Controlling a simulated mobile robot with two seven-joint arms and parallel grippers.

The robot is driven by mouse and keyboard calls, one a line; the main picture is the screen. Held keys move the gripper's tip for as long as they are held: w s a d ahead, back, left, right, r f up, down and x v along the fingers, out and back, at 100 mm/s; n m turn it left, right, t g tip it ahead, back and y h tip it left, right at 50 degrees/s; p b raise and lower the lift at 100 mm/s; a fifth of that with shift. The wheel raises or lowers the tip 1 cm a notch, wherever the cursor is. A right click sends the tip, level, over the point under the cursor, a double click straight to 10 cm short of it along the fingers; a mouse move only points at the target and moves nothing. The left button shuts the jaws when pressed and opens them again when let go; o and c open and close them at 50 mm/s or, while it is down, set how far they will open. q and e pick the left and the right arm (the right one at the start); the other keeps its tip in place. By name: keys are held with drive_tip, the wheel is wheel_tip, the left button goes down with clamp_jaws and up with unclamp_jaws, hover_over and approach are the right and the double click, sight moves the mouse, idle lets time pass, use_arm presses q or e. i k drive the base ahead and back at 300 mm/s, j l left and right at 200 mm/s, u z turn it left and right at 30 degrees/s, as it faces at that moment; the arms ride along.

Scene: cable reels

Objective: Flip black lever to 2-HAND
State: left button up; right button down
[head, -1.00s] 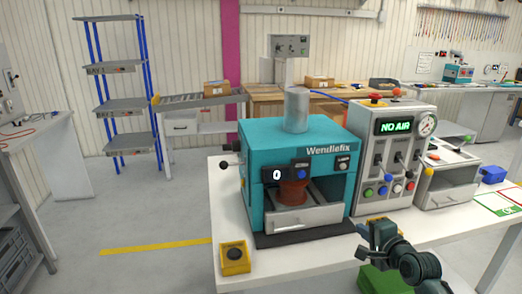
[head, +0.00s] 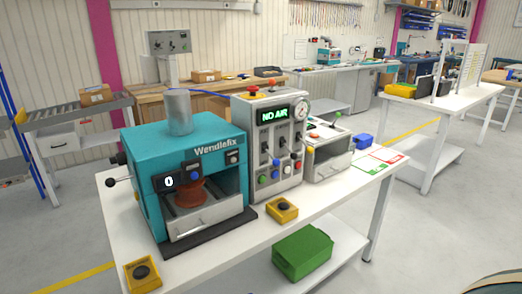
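The grey control box (head: 238,128) stands on the white table, right of the teal Wendlefix press (head: 145,140). Its green display (head: 275,114) reads NO AIR. Another black ball lever (head: 111,182) sticks out of the press's left side. The press counter (head: 168,182) shows 0. Neither gripper is in view.
Two yellow boxes with black buttons (head: 143,273) (head: 282,210) sit along the table's front edge. A green case (head: 302,252) lies on the lower shelf. The floor at front right is clear.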

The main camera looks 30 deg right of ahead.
sight(294, 156)
drive_tip(key=z, duration=1.15)
drive_tip(key=l, duration=0.4)
drive_tip(key=i+l+z, duration=0.1)
drive_tip(key=l, duration=0.3)
